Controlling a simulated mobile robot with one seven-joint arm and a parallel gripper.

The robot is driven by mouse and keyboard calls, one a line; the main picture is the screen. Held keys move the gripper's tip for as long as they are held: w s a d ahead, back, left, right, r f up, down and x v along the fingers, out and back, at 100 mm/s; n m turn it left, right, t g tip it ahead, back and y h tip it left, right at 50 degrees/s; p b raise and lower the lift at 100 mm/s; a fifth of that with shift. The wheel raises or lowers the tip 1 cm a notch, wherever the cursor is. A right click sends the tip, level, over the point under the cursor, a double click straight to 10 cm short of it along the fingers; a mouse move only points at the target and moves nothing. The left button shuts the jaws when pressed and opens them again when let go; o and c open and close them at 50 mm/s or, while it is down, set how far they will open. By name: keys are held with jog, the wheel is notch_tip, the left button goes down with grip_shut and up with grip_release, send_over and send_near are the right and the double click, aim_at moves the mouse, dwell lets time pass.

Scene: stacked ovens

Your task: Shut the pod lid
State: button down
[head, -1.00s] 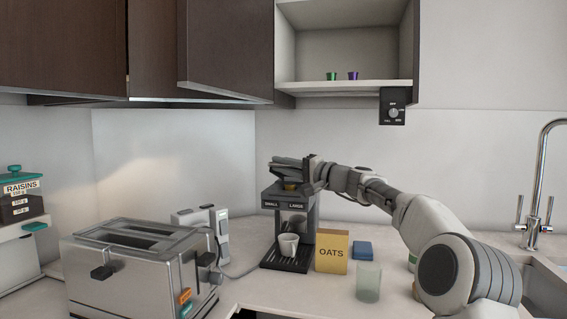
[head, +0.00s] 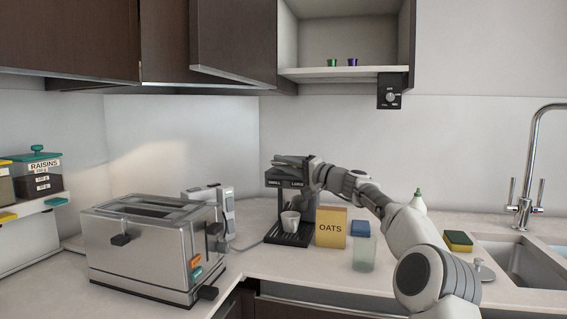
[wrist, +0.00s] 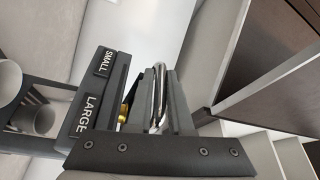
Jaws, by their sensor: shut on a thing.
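The coffee machine (head: 280,237) stands on the counter with its dark pod lid (head: 289,161) at the top, low over the body. The lid looks nearly level; whether it is fully down I cannot tell. My gripper (head: 308,172) is at the lid's right side. In the wrist view, my gripper (wrist: 158,98) is shut on a chrome lid handle (wrist: 161,88) between its dark fingers. A bit of gold (wrist: 124,112), perhaps a pod, shows between the fingers and the SMALL and LARGE buttons (wrist: 90,105). My gripper hides part of the lid.
A white cup (head: 290,221) stands on the machine's drip tray. A toaster (head: 150,250) stands left. A shelf (head: 335,72) with two pods hangs above.

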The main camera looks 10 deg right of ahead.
jog(key=shift+f+b, duration=0.35)
jog(key=shift+f, duration=0.45)
jog(key=c, duration=0.8)
grip_release()
jog(key=shift+c, duration=0.2)
jog(key=b+v, duration=0.1)
jog(key=v, duration=1.6)
jog(key=shift+s+d, duration=0.1)
jog(key=shift+s, duration=0.05)
